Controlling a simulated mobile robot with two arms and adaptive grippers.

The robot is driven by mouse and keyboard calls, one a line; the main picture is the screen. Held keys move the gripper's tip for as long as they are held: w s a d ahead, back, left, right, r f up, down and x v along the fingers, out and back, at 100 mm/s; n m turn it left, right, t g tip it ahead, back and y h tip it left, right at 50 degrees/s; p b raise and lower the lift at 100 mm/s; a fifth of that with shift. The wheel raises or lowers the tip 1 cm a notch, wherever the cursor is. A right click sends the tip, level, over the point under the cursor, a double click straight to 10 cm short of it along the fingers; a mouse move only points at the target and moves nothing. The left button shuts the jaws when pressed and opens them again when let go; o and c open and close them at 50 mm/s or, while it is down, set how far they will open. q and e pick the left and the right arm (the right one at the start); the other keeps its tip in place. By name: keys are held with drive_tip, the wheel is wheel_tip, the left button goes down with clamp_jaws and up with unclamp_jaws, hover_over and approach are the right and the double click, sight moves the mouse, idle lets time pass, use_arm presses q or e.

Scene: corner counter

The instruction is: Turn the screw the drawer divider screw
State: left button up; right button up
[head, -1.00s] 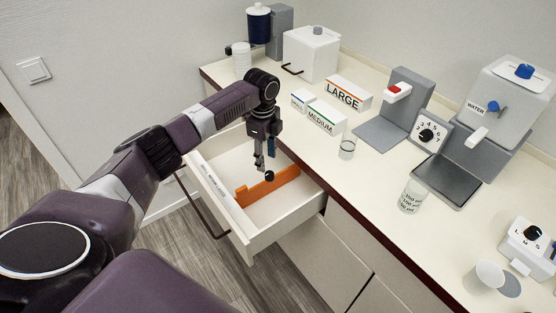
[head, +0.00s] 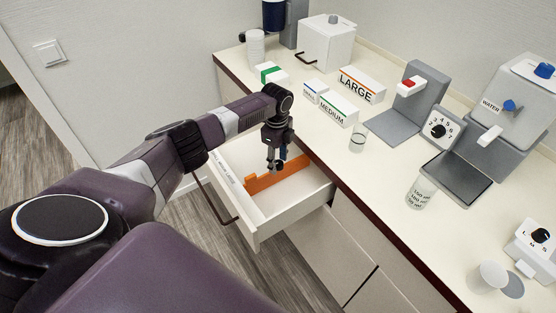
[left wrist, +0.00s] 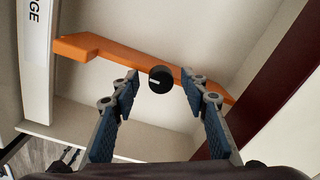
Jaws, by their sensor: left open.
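The drawer divider screw is a black round knob with a white line (left wrist: 160,79), on the orange divider (left wrist: 105,49) inside the open white drawer. In the left wrist view the knob sits between the tips of my left gripper (left wrist: 161,85), which is open, with a gap to each fingertip. In the head view my left gripper (head: 276,165) points down into the drawer (head: 262,226) over the orange divider (head: 262,182), largely covering the knob. I cannot tell how far above the knob the fingertips are. My right gripper is not in view.
The drawer front has a dark handle (head: 212,205). The counter edge (head: 335,174) is close to the right of my gripper. On the counter stand boxes marked LARGE (head: 362,85) and MEDIUM (head: 338,109), a glass (head: 358,137), and a water dispenser (head: 505,105).

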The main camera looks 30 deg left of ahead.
use_arm(q)
clamp_jaws()
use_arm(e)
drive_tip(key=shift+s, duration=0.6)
use_arm(q)
drive_tip(key=shift+n, duration=0.4)
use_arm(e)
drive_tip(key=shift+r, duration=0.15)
use_arm(q)
drive_tip(key=n+p, duration=0.1)
drive_tip(key=n, duration=0.2)
drive_tip(key=shift+r+n+p, duration=0.1)
drive_tip(key=shift+n+p, duration=0.2)
drive_tip(key=shift+p, duration=0.1)
drive_tip(key=n+p, duration=0.1)
drive_tip(key=n, duration=0.3)
drive_tip(key=shift+d+n+p, duration=0.1)
drive_tip(key=shift+n+p, duration=0.2)
drive_tip(key=n+p, duration=0.1)
drive_tip(key=n, duration=0.5)
drive_tip(key=shift+d+p, duration=0.1)
drive_tip(key=shift+p, duration=0.2)
drive_tip(key=n, duration=0.3)
drive_tip(key=shift+n, duration=0.4)
drive_tip(key=shift+w+n+g+p, duration=0.1)
drive_tip(key=shift+n+g+p, duration=0.25)
drive_tip(key=shift+n, duration=1.15)
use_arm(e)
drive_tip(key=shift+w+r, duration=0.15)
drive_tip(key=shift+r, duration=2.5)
